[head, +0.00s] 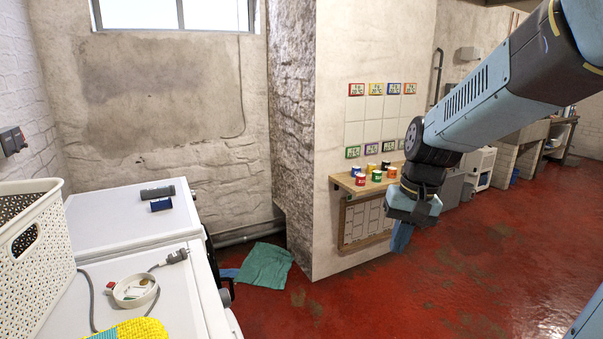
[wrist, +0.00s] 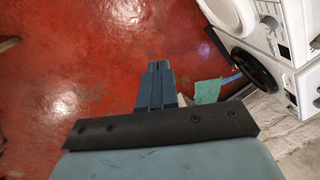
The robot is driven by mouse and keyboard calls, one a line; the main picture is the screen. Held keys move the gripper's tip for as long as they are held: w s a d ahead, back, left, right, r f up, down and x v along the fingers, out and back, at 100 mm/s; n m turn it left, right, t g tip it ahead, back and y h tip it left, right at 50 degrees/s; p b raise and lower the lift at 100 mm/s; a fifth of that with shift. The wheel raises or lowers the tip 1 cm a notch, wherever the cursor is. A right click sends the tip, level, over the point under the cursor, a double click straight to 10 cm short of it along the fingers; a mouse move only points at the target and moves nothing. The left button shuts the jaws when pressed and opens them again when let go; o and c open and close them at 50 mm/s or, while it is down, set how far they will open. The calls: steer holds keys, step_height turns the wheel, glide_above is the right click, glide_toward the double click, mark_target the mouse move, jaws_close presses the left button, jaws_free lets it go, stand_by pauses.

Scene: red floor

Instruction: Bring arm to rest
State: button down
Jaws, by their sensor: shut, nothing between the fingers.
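My gripper (head: 401,238) hangs at the end of my blue-grey arm, right of centre in the head view. It points down over the red floor, in front of the wall shelf, and touches nothing that I can see. In the wrist view my gripper (wrist: 158,66) shows two blue fingers side by side, shut and empty. My arm reaches in from the upper right of the head view and bends down at a dark joint.
White machines (head: 135,225) stand at the left, with a dotted basket (head: 40,265) and a cable on top. A green cloth (head: 265,265) lies on the floor. A wooden shelf (head: 345,182) holds several small coloured cans. The red floor (head: 470,275) at the right is open.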

steer(key=s+d+r+n+t+h, duration=0.1)
steer(key=s+d+r+t, duration=0.2)
steer(key=s+r+t, duration=0.2)
steer(key=s+r, duration=0.3)
steer(key=s, duration=0.2)
steer(key=shift+s+d+h, duration=0.3)
steer(key=shift+d+h, duration=0.1)
steer(key=shift+r, duration=0.1)
